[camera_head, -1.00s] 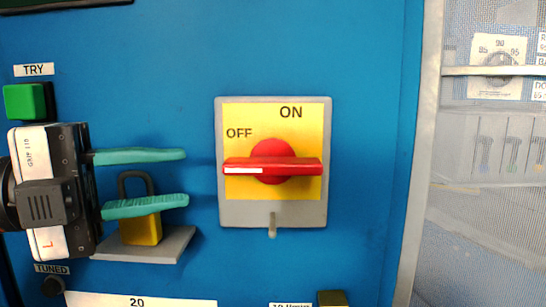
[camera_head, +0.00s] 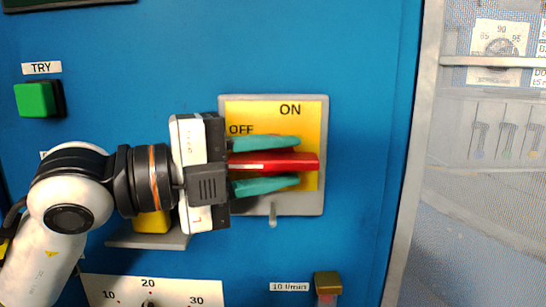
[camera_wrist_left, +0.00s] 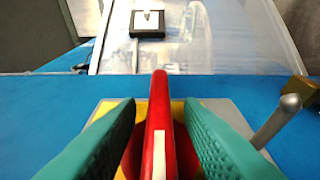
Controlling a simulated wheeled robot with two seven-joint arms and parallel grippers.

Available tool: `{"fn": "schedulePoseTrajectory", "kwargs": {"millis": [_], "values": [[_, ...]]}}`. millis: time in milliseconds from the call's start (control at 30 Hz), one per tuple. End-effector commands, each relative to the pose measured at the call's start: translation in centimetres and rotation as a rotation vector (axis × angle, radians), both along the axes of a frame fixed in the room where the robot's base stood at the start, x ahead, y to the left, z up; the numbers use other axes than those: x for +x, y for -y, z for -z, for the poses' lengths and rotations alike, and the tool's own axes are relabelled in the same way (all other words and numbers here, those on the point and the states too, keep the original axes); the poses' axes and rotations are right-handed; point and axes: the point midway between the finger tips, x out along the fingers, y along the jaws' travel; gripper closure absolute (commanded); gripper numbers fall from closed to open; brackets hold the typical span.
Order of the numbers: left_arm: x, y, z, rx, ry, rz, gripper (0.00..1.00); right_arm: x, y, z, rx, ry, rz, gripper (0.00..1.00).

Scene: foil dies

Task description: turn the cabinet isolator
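The cabinet isolator is a red bar handle (camera_head: 290,162) on a yellow plate (camera_head: 312,120) with a grey surround, on the blue cabinet. The handle lies level, below the OFF mark; ON is printed above. My left gripper (camera_head: 268,165) has one teal finger above the handle and one below. In the left wrist view the handle (camera_wrist_left: 161,110) stands between the fingers (camera_wrist_left: 160,118) with gaps on both sides, so the gripper is open around it. A white stripe marks the handle's near end there. My right gripper is not in view.
A green TRY button (camera_head: 34,99) is at the upper left. A yellow padlock (camera_head: 152,222) on a grey ledge (camera_head: 125,240) is partly hidden behind my left arm. A dial plate (camera_head: 185,291) and a brass-coloured block (camera_head: 328,284) are below. A mesh panel stands right.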

Motion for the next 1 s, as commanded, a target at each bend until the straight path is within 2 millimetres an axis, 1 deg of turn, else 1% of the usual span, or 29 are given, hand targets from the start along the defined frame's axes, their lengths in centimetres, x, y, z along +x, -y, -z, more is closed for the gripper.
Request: {"fn": "schedulePoseTrajectory", "kwargs": {"millis": [133, 167, 333, 367, 567, 733, 867, 1000], "values": [[0.0, 0.0, 0.0, 0.0, 0.0, 0.0, 0.66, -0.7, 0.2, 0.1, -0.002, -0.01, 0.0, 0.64], [0.0, 0.0, 0.0, 0.0, 0.0, 0.0, 0.7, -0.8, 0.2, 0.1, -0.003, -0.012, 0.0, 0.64], [0.0, 0.0, 0.0, 0.0, 0.0, 0.0, 0.97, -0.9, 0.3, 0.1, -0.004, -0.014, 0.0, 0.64], [0.0, 0.0, 0.0, 0.0, 0.0, 0.0, 1.0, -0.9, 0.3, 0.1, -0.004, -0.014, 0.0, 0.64], [0.0, 0.0, 0.0, 0.005, -0.001, 0.0, 1.0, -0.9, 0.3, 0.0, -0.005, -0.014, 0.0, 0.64], [0.0, 0.0, -0.2, 0.043, 0.0, 0.0, 1.0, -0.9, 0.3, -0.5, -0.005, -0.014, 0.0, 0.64], [0.0, 0.0, -0.4, 0.108, 0.0, 0.0, 1.0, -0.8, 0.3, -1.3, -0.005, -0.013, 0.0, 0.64], [0.0, 0.0, -0.5, 0.212, 0.001, 0.0, 1.0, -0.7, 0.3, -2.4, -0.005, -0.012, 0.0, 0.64]]}}
